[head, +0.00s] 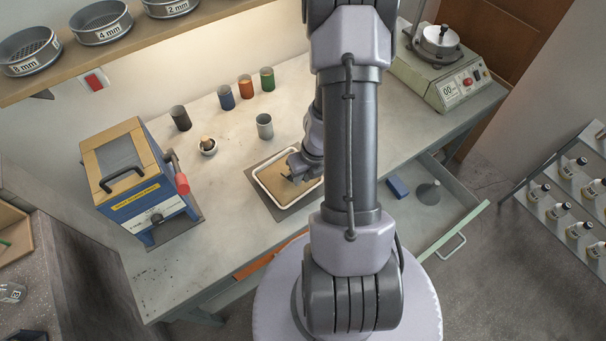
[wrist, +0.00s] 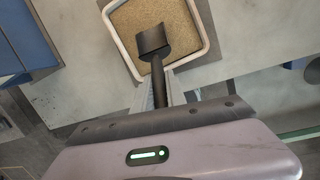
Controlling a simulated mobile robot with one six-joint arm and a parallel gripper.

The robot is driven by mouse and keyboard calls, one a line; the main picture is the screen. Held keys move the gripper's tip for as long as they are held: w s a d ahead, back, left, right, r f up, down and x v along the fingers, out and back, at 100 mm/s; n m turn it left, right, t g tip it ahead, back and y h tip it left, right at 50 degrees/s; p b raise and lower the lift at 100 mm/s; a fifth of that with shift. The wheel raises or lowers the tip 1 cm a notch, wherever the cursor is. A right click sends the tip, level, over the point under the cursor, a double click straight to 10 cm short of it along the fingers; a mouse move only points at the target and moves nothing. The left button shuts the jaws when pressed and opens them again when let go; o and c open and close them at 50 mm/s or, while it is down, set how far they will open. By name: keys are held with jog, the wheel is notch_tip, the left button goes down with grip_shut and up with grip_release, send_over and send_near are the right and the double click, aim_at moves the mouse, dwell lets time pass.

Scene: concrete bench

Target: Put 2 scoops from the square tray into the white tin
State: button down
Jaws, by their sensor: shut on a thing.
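The square tray (head: 263,197) has a white rim and holds tan granular material; it also shows at the top of the wrist view (wrist: 119,47). My gripper (wrist: 161,88) is shut on the handle of a dark scoop (wrist: 154,42). The scoop's head is over the tray's material in the wrist view; I cannot tell whether it touches it or holds any. In the head view my gripper (head: 296,170) is over the tray's right part. A pale grey-white tin (head: 265,127), the lightest of the tins, stands upright behind the tray. Its inside is too small to read.
Black (head: 180,118), blue (head: 226,98), red-orange (head: 245,88) and green (head: 267,79) tins stand further back. A small bowl (head: 208,147) is left of the pale tin. A blue machine (head: 150,190) stands left, a scale (head: 440,75) right. An open drawer (head: 440,215) juts out front right.

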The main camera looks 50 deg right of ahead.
jog(key=shift+f+t+h+b, duration=0.15)
jog(key=shift+f+t+b, duration=0.65)
jog(key=shift+b, duration=2.15)
jog(key=shift+f+t+h+b, duration=0.2)
jog(key=shift+f+b, duration=1.15)
jog(key=shift+b, duration=1.6)
jog(key=shift+w+r, duration=0.1)
jog(key=shift+w+d+p, duration=0.1)
jog(key=shift+w+p, duration=0.2)
jog(key=shift+w, duration=0.25)
jog(key=shift+w, duration=0.1)
jog(key=shift+w+d+p, duration=0.2)
jog(key=shift+w+p, duration=0.15)
jog(key=shift+w, duration=0.35)
jog(key=shift+s, duration=0.1)
jog(key=shift+s+a+b, duration=0.2)
jog(key=shift+s+b, duration=0.15)
jog(key=shift+s, duration=0.35)
jog(key=shift+s+a+b, duration=0.15)
jog(key=shift+s+b, duration=0.2)
jog(key=shift+s, duration=0.35)
jog(key=shift+w, duration=0.15)
